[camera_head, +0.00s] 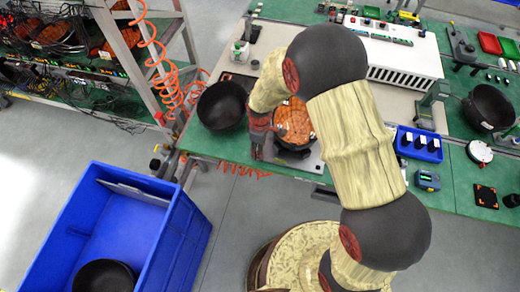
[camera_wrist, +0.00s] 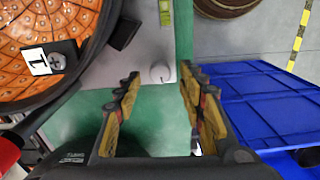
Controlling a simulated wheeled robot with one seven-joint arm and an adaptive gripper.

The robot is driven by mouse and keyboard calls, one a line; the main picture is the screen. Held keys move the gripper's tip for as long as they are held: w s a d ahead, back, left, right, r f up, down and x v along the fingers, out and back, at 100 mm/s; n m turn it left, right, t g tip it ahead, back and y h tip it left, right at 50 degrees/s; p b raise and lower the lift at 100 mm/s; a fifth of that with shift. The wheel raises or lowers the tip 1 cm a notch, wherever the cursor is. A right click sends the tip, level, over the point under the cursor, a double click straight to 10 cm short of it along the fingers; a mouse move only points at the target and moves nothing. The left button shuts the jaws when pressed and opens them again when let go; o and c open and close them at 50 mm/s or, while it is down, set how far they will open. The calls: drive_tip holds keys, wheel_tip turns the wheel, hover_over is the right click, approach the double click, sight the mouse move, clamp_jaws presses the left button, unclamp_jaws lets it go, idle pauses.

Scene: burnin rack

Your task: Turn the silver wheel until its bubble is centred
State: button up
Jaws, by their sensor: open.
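My gripper (camera_wrist: 161,76) is open in the wrist view, its two yellow-padded fingers apart. A small round silver wheel (camera_wrist: 160,73) shows between the fingertips, on the edge of a light grey plate (camera_wrist: 145,45). I cannot tell how near the fingers are in depth, and no contact is clear. A yellow-green strip (camera_wrist: 166,13), which looks like the level vial, lies above the wheel at the picture's top; its bubble is too small to make out. In the head view my arm hides most of the gripper, and I cannot make out the wheel there.
A black dish with an orange tiled face (camera_head: 294,122) sits on the plate, close to my gripper; it fills the wrist view's left (camera_wrist: 40,50). A black bowl (camera_head: 222,106) stands left of it on the green bench (camera_head: 205,148). A blue crate (camera_head: 190,235) stands on the floor.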

wheel_tip(320, 180, up, 10)
drive_tip(key=shift+r, duration=0.25)
idle(0.6)
drive_tip(key=s+d+r+m+t+b, duration=0.2)
drive_tip(key=s+d+r+m, duration=0.4)
drive_tip(key=s+r, duration=0.4)
drive_tip(key=s+d+r+m+t+b, duration=0.3)
drive_tip(key=s+d+r+m, duration=0.4)
drive_tip(key=s+r, duration=0.3)
drive_tip(key=shift+s+d+r+t+b, duration=0.15)
drive_tip(key=shift+d+r+t+b, duration=0.35)
drive_tip(key=shift+r, duration=0.8)
drive_tip(key=shift+d, duration=0.1)
